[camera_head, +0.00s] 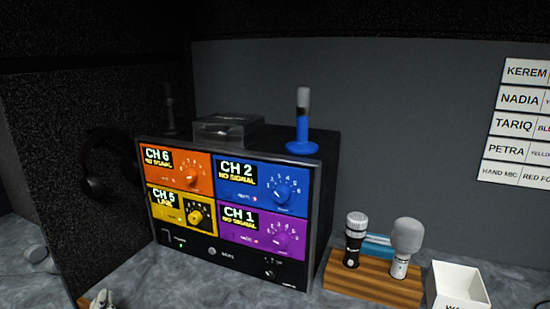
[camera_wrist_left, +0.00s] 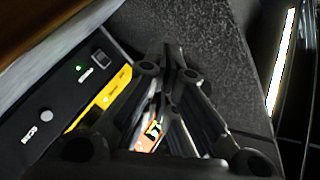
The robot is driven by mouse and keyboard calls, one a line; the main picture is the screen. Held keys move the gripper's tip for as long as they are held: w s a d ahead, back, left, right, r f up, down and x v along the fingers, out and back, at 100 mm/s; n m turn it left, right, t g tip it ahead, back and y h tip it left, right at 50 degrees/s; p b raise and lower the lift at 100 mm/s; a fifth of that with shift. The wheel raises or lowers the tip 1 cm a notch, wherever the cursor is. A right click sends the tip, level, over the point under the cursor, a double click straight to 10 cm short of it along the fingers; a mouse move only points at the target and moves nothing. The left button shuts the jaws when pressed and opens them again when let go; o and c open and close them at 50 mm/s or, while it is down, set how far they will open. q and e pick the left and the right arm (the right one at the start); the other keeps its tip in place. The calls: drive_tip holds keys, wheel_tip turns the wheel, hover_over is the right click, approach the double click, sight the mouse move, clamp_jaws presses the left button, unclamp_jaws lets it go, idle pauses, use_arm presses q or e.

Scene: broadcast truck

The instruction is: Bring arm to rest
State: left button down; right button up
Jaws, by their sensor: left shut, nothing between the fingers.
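My left gripper (camera_wrist_left: 172,72) fills the middle of the left wrist view, its dark fingers together with nothing held between them. The rack's black lower panel (camera_wrist_left: 45,115) and a yellow strip show left of the fingers in the wrist view. My right gripper is in neither view.
A blue-based antenna (camera_head: 302,135) and a clear box (camera_head: 222,127) stand on the rack. Right of it, a wooden holder (camera_head: 365,288) carries a black microphone (camera_head: 355,240) and a grey-headed one (camera_head: 404,245). A white bin (camera_head: 457,285) is beside it. Name labels (camera_head: 518,125) are on the wall.

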use_arm(q)
drive_tip(key=s+d+f+n+g+h, duration=0.2)
drive_tip(key=s+d+f+g+h, duration=0.2)
drive_tip(key=s+d+f+g, duration=0.55)
drive_tip(key=s+d+f+g+h, duration=0.15)
drive_tip(key=s+d+f, duration=0.25)
drive_tip(key=s, duration=0.5)
drive_tip(key=s+d+f+g+h, duration=0.1)
drive_tip(key=s+d+f+h, duration=0.3)
drive_tip(key=s, duration=0.5)
wheel_tip(320, 180, down, 24)
drive_tip(key=s+g+y, duration=0.1)
drive_tip(key=s+a+f+g, duration=0.1)
drive_tip(key=s+a+f, duration=0.1)
drive_tip(key=s+f, duration=1.5)
drive_tip(key=shift+s+f+g, duration=0.25)
drive_tip(key=shift+g, duration=0.15)
drive_tip(key=shift+a+y, duration=0.1)
drive_tip(key=shift+y, duration=0.15)
